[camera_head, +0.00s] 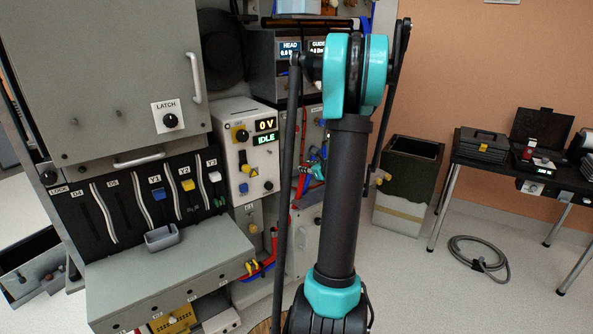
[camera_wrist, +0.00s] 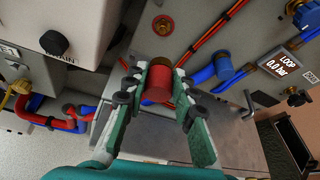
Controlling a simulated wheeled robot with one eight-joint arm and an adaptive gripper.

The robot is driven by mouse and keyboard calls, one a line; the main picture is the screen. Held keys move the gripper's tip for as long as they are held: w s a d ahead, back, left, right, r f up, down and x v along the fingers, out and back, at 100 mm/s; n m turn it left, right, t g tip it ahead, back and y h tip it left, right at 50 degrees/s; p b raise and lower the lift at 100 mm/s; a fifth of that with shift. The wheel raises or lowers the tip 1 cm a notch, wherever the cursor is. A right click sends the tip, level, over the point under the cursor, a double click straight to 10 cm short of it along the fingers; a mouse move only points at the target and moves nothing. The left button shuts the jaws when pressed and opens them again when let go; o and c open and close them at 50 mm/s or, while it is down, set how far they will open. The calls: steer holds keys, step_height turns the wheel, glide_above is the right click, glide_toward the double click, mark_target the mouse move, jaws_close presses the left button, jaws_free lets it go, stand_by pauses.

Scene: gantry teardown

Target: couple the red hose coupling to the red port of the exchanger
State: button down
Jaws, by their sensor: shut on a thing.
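The red hose coupling (camera_wrist: 157,82) is a red cylinder between my gripper's fingers in the wrist view. My gripper (camera_wrist: 158,90) has green fingers with dark pads, closed around the coupling's sides. A round red-brown port (camera_wrist: 162,26) with a ring shows on the grey face of the exchanger (camera_wrist: 198,22), beyond the coupling and apart from it in the picture. The depth between them is hard to judge. In the head view my arm hides most of this area, and the coupling cannot be made out clearly there.
A blue cylinder (camera_wrist: 224,67) with blue hose is right of my gripper. A LOOP display (camera_wrist: 289,62) reads 0.0 bar. Red and blue pipes (camera_wrist: 72,118) lie at left, near a yellow fitting (camera_wrist: 19,88). An open bin (camera_head: 408,185) and a side table (camera_head: 500,160) stand at right.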

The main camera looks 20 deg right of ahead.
steer(key=shift+w+a+r, duration=0.1)
steer(key=shift+a, duration=0.2)
steer(key=shift+w+a, duration=0.1)
steer(key=shift+w, duration=0.1)
glide_toward(289, 158)
steer(key=shift+w+a+f, duration=0.15)
steer(key=shift+w+f, duration=0.9)
steer(key=shift+w, duration=0.05)
steer(key=shift+w+a, duration=0.25)
steer(key=shift+w, duration=0.6)
stand_by(0.5)
steer(key=shift+w+a, duration=0.15)
steer(key=shift+w, duration=0.4)
steer(key=c, duration=1.2)
jaws_free()
steer(key=shift+o, duration=0.2)
